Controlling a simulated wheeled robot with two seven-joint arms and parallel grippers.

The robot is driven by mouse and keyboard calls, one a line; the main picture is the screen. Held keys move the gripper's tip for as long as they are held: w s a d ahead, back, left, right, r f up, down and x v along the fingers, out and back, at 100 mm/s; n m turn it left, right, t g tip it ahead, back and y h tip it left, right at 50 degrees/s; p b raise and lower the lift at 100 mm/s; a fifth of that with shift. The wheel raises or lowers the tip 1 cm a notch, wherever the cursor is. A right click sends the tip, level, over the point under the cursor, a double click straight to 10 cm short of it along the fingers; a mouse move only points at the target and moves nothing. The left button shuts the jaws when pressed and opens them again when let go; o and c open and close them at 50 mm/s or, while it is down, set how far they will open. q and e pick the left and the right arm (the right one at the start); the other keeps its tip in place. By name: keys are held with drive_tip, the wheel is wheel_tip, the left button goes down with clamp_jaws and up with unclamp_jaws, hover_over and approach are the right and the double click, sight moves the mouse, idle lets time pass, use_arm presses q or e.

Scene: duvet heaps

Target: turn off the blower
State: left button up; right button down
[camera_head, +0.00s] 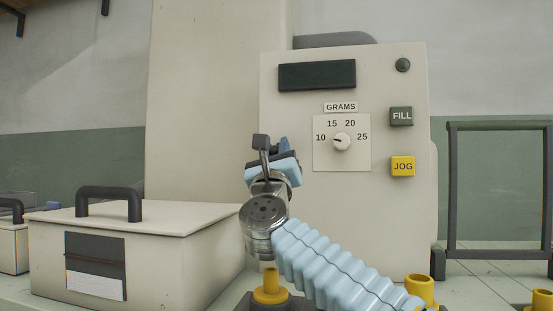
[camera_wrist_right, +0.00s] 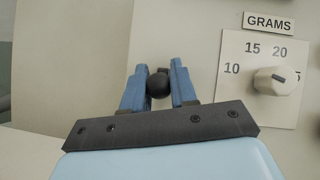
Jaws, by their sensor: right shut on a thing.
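A pale machine (camera_head: 390,215) with a dark display stands ahead. In the right wrist view, the two blue fingers of my right gripper (camera_wrist_right: 159,86) are shut on a black ball-shaped knob (camera_wrist_right: 158,84), in front of the pale panel. What the knob is mounted on is hidden. No blower label is visible. My left gripper is out of view.
The GRAMS dial (camera_head: 342,141) is right of the gripper, with a green FILL button (camera_head: 401,116) and yellow JOG button (camera_head: 402,166) farther right. A lidded box (camera_head: 190,245) stands at left. A dark frame (camera_head: 452,190) stands at right.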

drive_tip(key=c, duration=1)
unclamp_jaws()
drive_tip(key=b+v, duration=0.5)
drive_tip(key=v, duration=0.8)
drive_tip(key=shift+s+f, duration=0.25)
drive_tip(key=shift+s, duration=0.05)
